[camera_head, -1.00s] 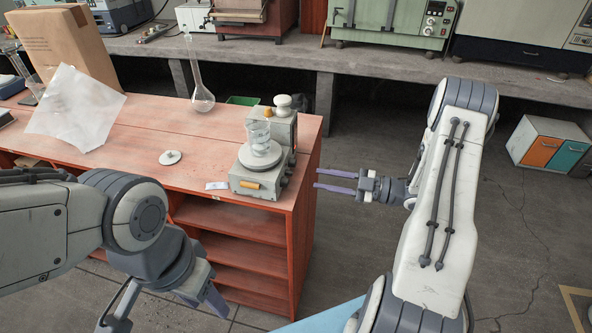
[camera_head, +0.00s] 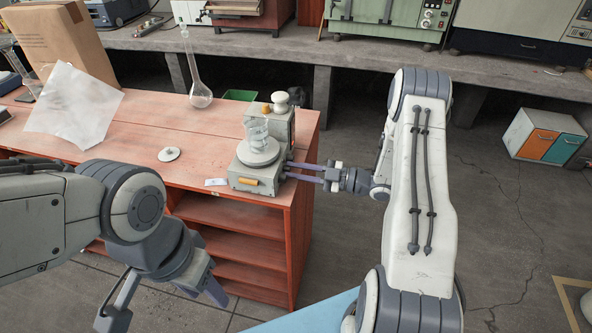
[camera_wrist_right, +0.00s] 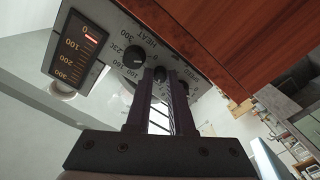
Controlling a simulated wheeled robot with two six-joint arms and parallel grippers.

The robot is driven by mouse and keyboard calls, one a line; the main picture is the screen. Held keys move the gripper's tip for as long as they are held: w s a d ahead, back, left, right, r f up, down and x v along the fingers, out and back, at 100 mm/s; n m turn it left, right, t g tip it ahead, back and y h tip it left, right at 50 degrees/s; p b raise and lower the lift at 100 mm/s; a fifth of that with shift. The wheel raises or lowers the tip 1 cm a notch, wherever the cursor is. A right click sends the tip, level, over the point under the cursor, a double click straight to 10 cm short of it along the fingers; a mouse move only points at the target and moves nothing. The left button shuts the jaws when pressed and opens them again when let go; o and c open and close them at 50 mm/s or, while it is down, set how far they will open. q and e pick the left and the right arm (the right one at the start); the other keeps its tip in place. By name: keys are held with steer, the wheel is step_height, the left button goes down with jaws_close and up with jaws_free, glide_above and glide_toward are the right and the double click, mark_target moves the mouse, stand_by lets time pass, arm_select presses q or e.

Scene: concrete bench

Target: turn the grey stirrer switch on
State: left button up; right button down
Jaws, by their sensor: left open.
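The grey stirrer (camera_head: 258,180) stands on the right end of the wooden bench, with a glass beaker (camera_head: 257,134) on its round plate. Its control panel (camera_wrist_right: 112,22) shows in the right wrist view with a HEAT dial (camera_wrist_right: 133,57), a second dial (camera_wrist_right: 184,88) partly covered by a finger, and a small dark knob or lever (camera_wrist_right: 160,73) between them. I cannot tell its setting. My right gripper (camera_head: 288,170) is open at the stirrer's right side, its fingertips (camera_wrist_right: 161,80) around or just before that small part; contact is unclear. My left gripper (camera_head: 165,303) is open and empty, low in front of the bench.
A white round lid (camera_head: 169,154) and a small paper label (camera_head: 216,182) lie left of the stirrer on the bench (camera_head: 125,148). A round-bottom flask (camera_head: 200,92) and a green tray (camera_head: 239,95) are behind. Open floor lies right of the bench.

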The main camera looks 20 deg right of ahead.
steer(key=shift+m, duration=0.4)
steer(key=m, duration=0.3)
steer(key=shift+p, duration=0.4)
steer(key=shift+m+p, duration=0.4)
steer(key=shift+m, duration=1.7)
steer(key=c, duration=1.1)
jaws_free()
steer(key=shift+d, duration=0.15)
